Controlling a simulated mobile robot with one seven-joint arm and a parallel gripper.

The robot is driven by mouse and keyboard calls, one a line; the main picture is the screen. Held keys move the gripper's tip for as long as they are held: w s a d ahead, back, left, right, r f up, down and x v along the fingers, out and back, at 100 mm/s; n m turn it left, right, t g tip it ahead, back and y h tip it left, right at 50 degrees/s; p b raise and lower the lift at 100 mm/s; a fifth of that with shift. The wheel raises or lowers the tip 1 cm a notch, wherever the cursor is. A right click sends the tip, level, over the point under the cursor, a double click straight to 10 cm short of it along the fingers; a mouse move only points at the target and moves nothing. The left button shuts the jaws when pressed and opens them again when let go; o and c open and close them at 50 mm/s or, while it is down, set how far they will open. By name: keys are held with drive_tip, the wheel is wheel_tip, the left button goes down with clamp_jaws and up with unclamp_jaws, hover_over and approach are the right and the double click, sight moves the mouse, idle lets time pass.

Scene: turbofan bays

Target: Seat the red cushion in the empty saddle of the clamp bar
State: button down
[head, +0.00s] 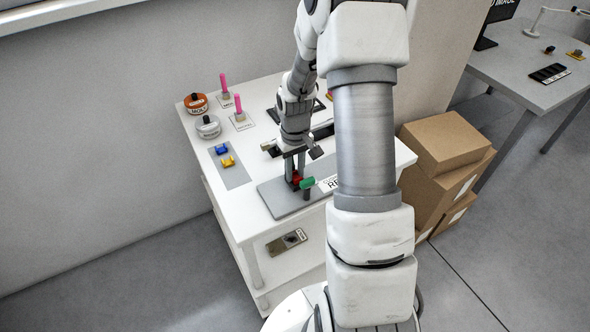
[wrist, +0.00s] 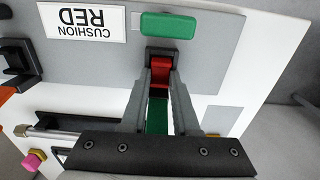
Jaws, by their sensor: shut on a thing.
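My gripper (head: 297,180) is shut on the red cushion (wrist: 160,70), which sits between the fingertips in the wrist view. In the head view the red cushion (head: 296,181) shows low at the fingertips, over the grey plate (head: 280,203). A dark block (wrist: 161,52) lies right at the cushion's far edge; I cannot tell whether the cushion rests in a saddle. A green handle (wrist: 167,25) stands just beyond it, also in the head view (head: 307,183). A green strip (wrist: 157,115) shows between the fingers. The fingers hide much of the clamp bar.
Blue (head: 221,150) and yellow (head: 228,161) pieces sit on a grey mat (head: 236,177) to the left. Orange (head: 196,103) and grey (head: 208,127) round containers and pink-topped pieces (head: 238,104) stand farther back.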

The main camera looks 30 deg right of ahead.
drive_tip(key=c, duration=0.6)
unclamp_jaws()
drive_tip(key=o, duration=0.4)
drive_tip(key=shift+r, duration=0.1)
drive_tip(key=shift+r+p, duration=2.5)
drive_tip(key=shift+r, duration=0.9)
